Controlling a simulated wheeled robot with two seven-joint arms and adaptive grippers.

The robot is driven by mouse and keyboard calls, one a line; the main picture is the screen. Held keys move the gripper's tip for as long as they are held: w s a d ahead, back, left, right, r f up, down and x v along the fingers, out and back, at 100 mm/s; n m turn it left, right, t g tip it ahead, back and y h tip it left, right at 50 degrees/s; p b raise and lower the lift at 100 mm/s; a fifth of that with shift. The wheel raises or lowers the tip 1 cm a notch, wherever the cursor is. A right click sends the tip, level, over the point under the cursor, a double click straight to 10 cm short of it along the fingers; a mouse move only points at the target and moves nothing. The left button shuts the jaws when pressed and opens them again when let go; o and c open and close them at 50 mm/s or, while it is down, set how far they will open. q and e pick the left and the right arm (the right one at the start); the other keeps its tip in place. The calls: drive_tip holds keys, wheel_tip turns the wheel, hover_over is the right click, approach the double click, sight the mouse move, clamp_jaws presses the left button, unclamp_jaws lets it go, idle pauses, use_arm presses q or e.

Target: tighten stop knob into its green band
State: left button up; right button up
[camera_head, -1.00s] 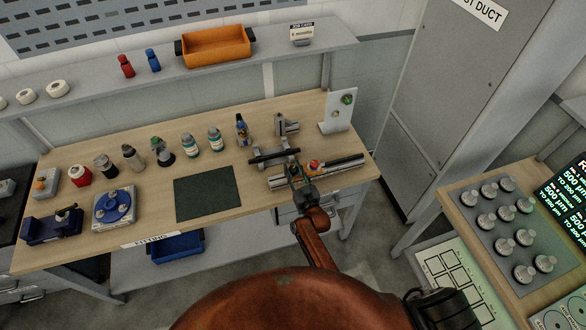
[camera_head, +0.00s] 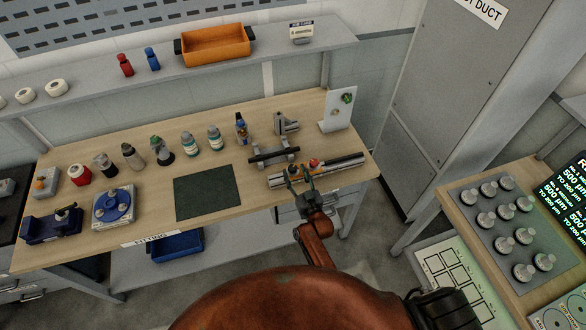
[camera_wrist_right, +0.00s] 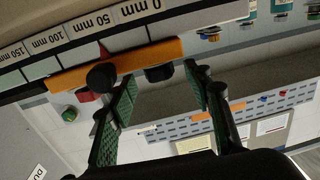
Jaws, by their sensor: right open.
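A rail with a millimetre scale (camera_head: 335,170) lies at the right of the bench; its scale (camera_wrist_right: 125,15) shows large in the right wrist view. My right gripper (camera_head: 302,177) is at the rail's front side, open and empty. In the wrist view its green-padded fingers (camera_wrist_right: 159,75) stand apart, with the end knob between the tips; contact cannot be told. I cannot identify the knob's green band.
A grey V-shaped stand (camera_head: 274,155) is just behind the rail. A white upright plate (camera_head: 339,112) with a green part stands at the back right. Several bottles (camera_head: 190,144) line the bench left of it. A dark mat (camera_head: 207,192) lies clear.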

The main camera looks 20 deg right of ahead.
drive_tip(key=s, duration=0.9)
drive_tip(key=shift+d, duration=0.4)
drive_tip(key=s+d+f+g+b, duration=0.1)
drive_tip(key=s+f+g+b, duration=0.15)
drive_tip(key=s+f, duration=0.65)
drive_tip(key=s+d+f+g+b, duration=0.1)
drive_tip(key=s+f+g, duration=0.2)
drive_tip(key=f, duration=1.3)
drive_tip(key=s+d+f+g+b, duration=0.1)
drive_tip(key=s+f+g+b, duration=0.15)
drive_tip(key=s+f, duration=0.65)
drive_tip(key=s+d+f+g+b, duration=0.1)
drive_tip(key=s+d+f+g, duration=0.2)
drive_tip(key=s+f, duration=0.5)
drive_tip(key=s+d+f+g+h+b, duration=0.1)
drive_tip(key=s+d+f+g, duration=0.2)
drive_tip(key=s+f, duration=0.5)
drive_tip(key=s+d+f+g+b, duration=0.1)
drive_tip(key=s+d+f+g, duration=0.2)
drive_tip(key=s+f, duration=0.5)
drive_tip(key=s+d, duration=0.1)
drive_tip(key=s, duration=0.8)
drive_tip(key=shift+s+f+h+b, duration=0.25)
drive_tip(key=shift+h+b, duration=0.05)
drive_tip(key=shift+h, duration=0.1)
